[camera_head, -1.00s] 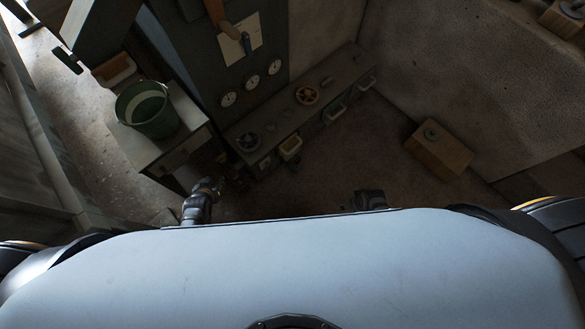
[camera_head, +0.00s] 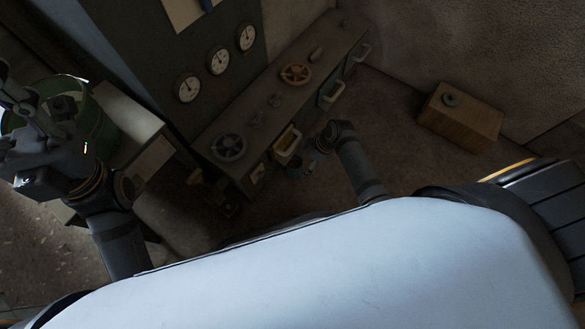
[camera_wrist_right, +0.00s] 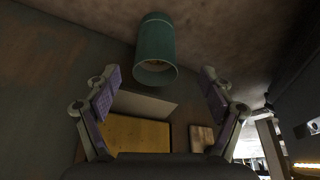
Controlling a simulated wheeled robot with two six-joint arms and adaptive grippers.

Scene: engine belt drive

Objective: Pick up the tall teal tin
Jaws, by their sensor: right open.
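The tall teal tin (camera_wrist_right: 155,45) shows in the right wrist view at upper middle, as a teal cylinder with its round end toward the camera. My right gripper (camera_wrist_right: 160,85) is open, its two fingers spread wide left and right. The tin lies beyond and between the fingertips, touching neither. In the head view my right gripper (camera_head: 311,160) is small and dark in front of the bench, and I cannot make out the tin clearly there. My left gripper (camera_head: 35,115) is at the far left, in front of the green bucket; its finger opening is unclear.
A wooden box (camera_head: 461,117) stands at right on the floor. The green bucket (camera_head: 98,130) is at left. Floor between bench and box is clear.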

